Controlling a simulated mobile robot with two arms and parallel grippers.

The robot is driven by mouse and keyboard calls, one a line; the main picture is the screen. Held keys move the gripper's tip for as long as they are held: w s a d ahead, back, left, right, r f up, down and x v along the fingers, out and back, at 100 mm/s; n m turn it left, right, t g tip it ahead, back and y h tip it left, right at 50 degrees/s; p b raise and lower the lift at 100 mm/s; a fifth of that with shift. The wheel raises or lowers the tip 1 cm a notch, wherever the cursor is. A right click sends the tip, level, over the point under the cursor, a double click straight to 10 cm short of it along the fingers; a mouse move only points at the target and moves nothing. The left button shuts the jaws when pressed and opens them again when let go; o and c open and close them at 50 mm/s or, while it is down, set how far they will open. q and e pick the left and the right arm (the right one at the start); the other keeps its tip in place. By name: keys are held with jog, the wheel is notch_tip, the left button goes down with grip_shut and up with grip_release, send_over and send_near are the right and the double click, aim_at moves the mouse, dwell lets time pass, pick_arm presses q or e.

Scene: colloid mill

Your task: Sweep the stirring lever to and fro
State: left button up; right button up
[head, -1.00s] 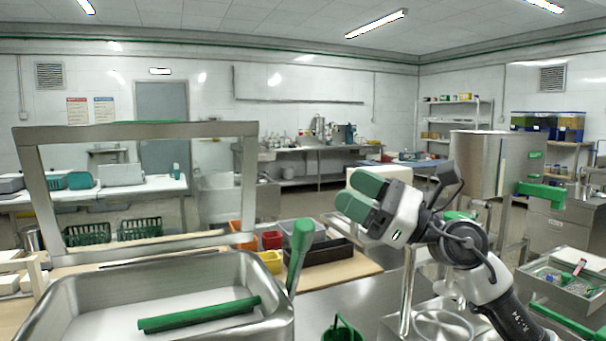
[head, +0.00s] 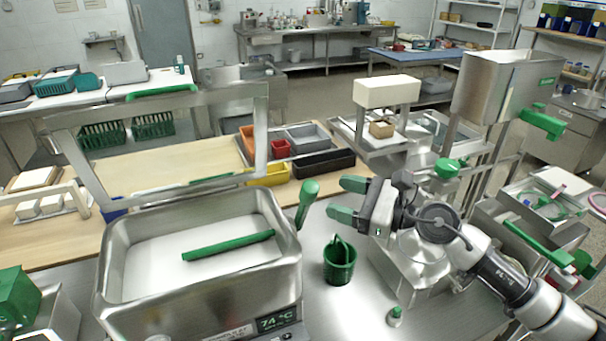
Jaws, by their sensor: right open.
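A lever with a green grip (head: 307,197) stands tilted at the right side of a steel vat (head: 285,262); I take it for the stirring lever. Its lower part runs down by the vat's rim. A green bar (head: 228,245) lies across the white contents of the vat. My right gripper (head: 336,199) is open and empty, its green fingers pointing left toward the lever's grip, a short gap to its right. My left gripper is not in view.
A green bucket (head: 340,265) stands on the steel table below my right gripper. A steel frame (head: 75,165) rises behind the vat. A black tray (head: 324,163) and coloured bins lie behind. A steel hopper (head: 497,88) stands at the right.

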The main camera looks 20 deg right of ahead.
aim_at(303, 185)
jog(key=p+x, duration=0.3)
jog(key=x, duration=0.4)
jog(key=shift+w+a+r+p, duration=0.15)
jog(key=shift+w+a+p, duration=0.1)
jog(key=shift+p, duration=0.1)
jog(key=shift+w+a, duration=0.3)
grip_shut()
